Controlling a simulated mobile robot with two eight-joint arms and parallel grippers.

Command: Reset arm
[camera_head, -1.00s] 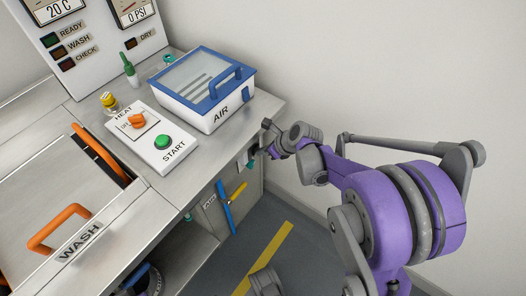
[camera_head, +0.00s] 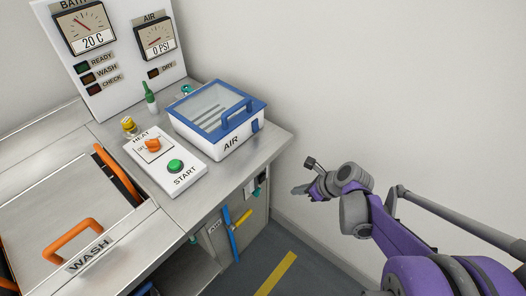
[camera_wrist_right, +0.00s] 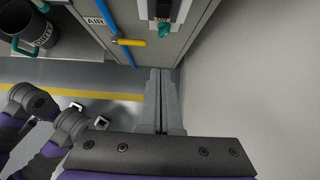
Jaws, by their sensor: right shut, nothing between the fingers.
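My right arm is purple and grey and comes in from the right in the head view. Its gripper (camera_head: 301,189) hangs in free air to the right of the bench corner, apart from the bench and the wall. In the right wrist view the right gripper's two grey fingers (camera_wrist_right: 161,98) lie together with nothing between them. They point toward the cabinet's lower front, where a blue pipe with a yellow handle (camera_wrist_right: 130,42) and a teal knob (camera_wrist_right: 164,29) show. My left gripper is not in the head view.
The steel bench carries a blue-lidded AIR box (camera_head: 217,117), a HEAT/START panel (camera_head: 166,158) and a WASH lid with an orange handle (camera_head: 70,238). A gauge board (camera_head: 112,50) stands behind. A dark bucket (camera_wrist_right: 35,35) shows in the wrist view. The floor at right is clear.

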